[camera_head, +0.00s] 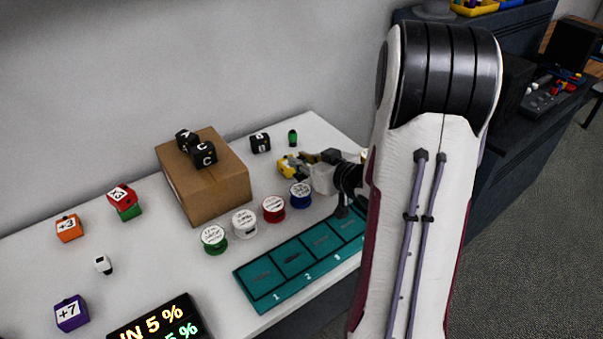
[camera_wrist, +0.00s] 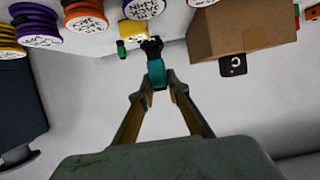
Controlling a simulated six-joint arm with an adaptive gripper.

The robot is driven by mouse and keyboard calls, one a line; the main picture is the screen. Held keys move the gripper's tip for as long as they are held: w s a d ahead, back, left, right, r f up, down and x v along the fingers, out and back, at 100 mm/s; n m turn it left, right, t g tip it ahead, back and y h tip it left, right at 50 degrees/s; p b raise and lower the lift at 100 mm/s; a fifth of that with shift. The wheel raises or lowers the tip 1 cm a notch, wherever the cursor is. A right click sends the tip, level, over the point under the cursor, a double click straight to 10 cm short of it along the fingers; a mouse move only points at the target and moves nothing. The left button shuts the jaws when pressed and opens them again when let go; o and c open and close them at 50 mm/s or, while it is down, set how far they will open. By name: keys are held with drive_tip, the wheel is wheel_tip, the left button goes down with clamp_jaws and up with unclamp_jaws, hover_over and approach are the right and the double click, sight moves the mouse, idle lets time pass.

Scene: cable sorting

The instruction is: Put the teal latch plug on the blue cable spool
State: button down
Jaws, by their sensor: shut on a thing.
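My gripper (camera_wrist: 157,88) is shut on the teal latch plug (camera_wrist: 157,75), which has a dark end pointing away from me in the wrist view. In the head view my gripper (camera_head: 304,159) is above the table behind the blue cable spool (camera_head: 300,196), and I cannot make out the plug there. The blue spool has a white label on top and stands at the right end of the visible spool row. A blue-rimmed spool (camera_wrist: 145,12) also shows at the top of the wrist view, beyond the plug and apart from it.
Red (camera_head: 273,210), white (camera_head: 244,224) and green (camera_head: 214,240) spools stand left of the blue one. A cardboard box (camera_head: 207,185) is behind them. A teal numbered tray (camera_head: 270,304) lies in front. A yellow object (camera_wrist: 131,30) is near the plug in the wrist view.

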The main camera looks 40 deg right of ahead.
sight(303, 174)
drive_tip(key=shift+f, duration=0.1)
idle(0.3)
drive_tip(key=shift+f, duration=2.05)
drive_tip(key=shift+f, duration=0.15)
drive_tip(key=c, duration=2)
unclamp_jaws()
drive_tip(key=shift+o, duration=0.2)
drive_tip(key=shift+s+r, duration=0.1)
drive_tip(key=shift+r, duration=0.15)
drive_tip(key=v, duration=0.7)
drive_tip(key=shift+s, duration=0.15)
